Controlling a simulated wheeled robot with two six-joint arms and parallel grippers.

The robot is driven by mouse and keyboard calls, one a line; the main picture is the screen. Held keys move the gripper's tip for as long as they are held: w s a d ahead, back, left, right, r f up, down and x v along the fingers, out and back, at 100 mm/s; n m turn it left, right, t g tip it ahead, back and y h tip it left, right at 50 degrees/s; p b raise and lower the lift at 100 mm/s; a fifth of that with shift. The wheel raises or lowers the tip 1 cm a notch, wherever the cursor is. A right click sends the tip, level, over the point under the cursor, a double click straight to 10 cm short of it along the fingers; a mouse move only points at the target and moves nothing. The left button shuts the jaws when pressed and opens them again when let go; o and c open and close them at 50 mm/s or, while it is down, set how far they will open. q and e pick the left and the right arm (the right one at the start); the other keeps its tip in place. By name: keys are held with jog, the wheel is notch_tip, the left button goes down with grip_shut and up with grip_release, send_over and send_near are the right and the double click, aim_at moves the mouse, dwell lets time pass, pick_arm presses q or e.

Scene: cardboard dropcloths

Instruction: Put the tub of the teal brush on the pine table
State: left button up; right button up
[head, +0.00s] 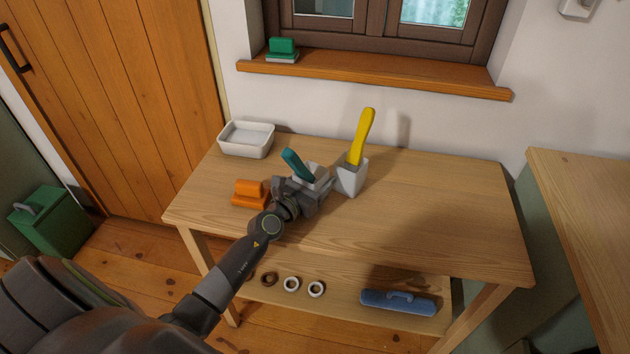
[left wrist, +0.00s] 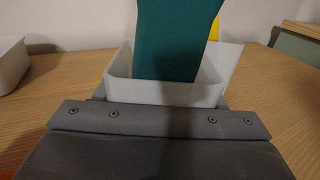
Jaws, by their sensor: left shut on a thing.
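The teal brush (head: 297,165) stands tilted in a small pale tub (head: 316,176), over the left-middle part of the pine table (head: 420,222). My left gripper (head: 312,192) is shut on this tub. In the left wrist view the tub (left wrist: 208,94) sits just beyond the gripper (left wrist: 165,112), with the teal handle (left wrist: 176,40) rising out of it. The gripper hides the tub's lower part, so I cannot tell whether its base touches the table. My right gripper is not in view.
A grey-white tub (head: 350,177) with a yellow-handled brush (head: 362,135) stands close to the right of the held tub. An orange block-shaped tool (head: 250,193) lies to the left, and a white tray (head: 246,151) at the back left. The table's right half is clear.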

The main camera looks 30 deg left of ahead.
pick_arm(q)
jog(key=shift+f, duration=0.15)
jog(key=o, duration=1.2)
jog(key=shift+c, duration=0.2)
jog(key=shift+r, duration=0.3)
jog(key=s, duration=0.4)
jog(key=s+a, duration=0.1)
jog(key=s, duration=0.7)
jog(key=shift+a+f, duration=0.15)
